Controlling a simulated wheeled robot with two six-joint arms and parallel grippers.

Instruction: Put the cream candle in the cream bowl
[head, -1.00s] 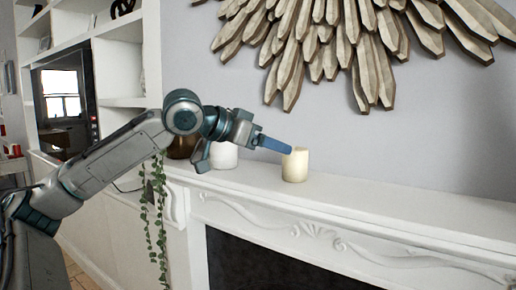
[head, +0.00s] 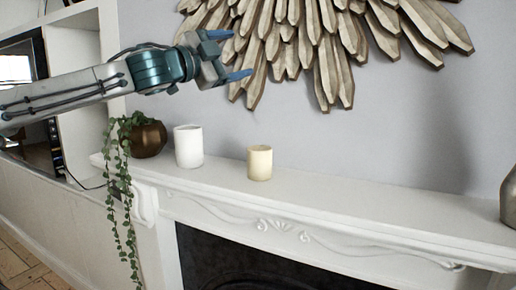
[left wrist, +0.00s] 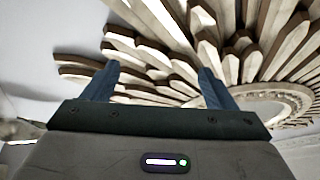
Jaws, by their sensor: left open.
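The cream candle (head: 260,163) stands upright on the white mantel shelf in the head view. My left gripper (head: 236,55) is open and empty, raised above the shelf, up and slightly left of the candle and in front of the wall decoration. In the left wrist view the two blue fingers of my left gripper (left wrist: 158,85) are spread apart with nothing between them. No cream bowl can be made out in either view. My right gripper is not in view.
A white candle (head: 188,146) and a bronze pot (head: 149,139) with a trailing plant stand left on the mantel (head: 330,215). A metallic vessel (head: 509,197) is cut off at the right edge. A wooden petal decoration (head: 335,45) hangs above.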

